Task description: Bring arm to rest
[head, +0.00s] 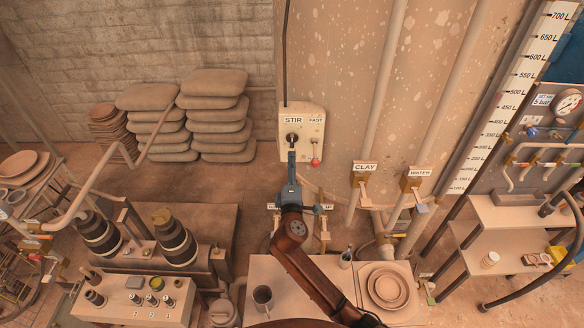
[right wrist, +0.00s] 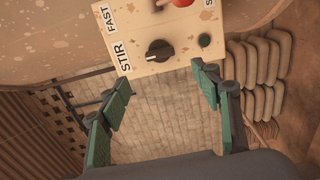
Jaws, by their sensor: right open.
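My right arm (head: 305,262) reaches up from the bottom of the head view. Its right gripper (head: 291,158) is just below the cream control box (head: 315,125) marked STIR and FAST. In the right wrist view the right gripper (right wrist: 160,78) is open, with its green-padded fingers apart and nothing between them. The black rotary knob (right wrist: 159,50) on the box lies beyond the fingertips, and it appears apart from them. The knob also shows in the head view (head: 292,138). My left gripper is in neither view.
CLAY (head: 364,167) and WATER (head: 419,172) valves and pipes are to the right. Stacked sacks (head: 220,115) lie left.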

